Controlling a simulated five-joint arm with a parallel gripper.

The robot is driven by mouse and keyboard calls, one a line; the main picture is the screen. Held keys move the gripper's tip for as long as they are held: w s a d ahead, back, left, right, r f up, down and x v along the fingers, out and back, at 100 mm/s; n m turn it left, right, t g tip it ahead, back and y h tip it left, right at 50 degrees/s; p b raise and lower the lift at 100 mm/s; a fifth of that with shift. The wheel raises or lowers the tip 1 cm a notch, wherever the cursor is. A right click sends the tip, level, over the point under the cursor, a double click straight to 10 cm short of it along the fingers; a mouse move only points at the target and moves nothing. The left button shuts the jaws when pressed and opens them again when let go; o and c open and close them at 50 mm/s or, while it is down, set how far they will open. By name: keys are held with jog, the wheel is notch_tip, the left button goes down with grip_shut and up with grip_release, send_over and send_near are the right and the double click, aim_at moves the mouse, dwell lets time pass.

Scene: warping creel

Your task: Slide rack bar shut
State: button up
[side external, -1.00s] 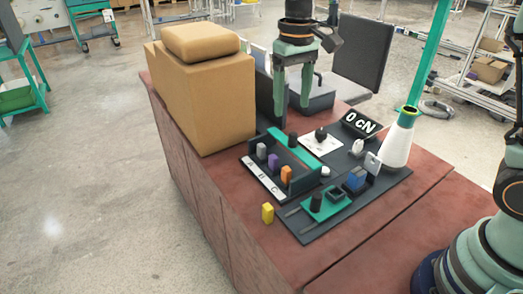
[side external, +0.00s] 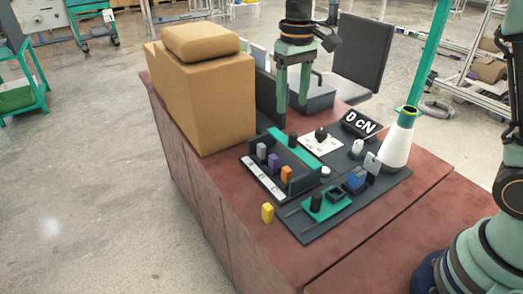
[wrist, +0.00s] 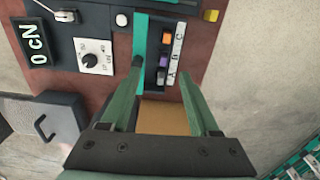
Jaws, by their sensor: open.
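The rack (side external: 262,178) is a dark frame with a white strip lettered A, B, C. Its green rack bar (side external: 307,159) lies along the rack's far side, with an upright black knob (side external: 293,139) on it. White, purple and orange pieces stand in the rack between bar and strip. In the wrist view the bar (wrist: 140,30) and knob (wrist: 136,62) show close to my left fingertip. My gripper (side external: 290,110) is open and empty, pointing down above the table behind the rack. I cannot tell whether a finger touches the knob.
A cardboard box (side external: 205,95) stands left of my gripper. A 0 cN display (side external: 361,124), a white dial plate (side external: 319,141) and a white cone (side external: 398,140) are to the right. A yellow piece (side external: 267,213) and a green sliding plate (side external: 325,204) lie nearer the front.

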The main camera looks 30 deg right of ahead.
jog(key=n, duration=0.1)
send_over(293, 133)
notch_tip(293, 133, down, 2)
jog(key=f, duration=0.1)
notch_tip(293, 133, down, 12)
jog(key=shift+s+r, duration=0.1)
jog(key=shift+r, duration=0.15)
grip_shut()
jog(key=shift+r, duration=0.1)
dwell(1.2)
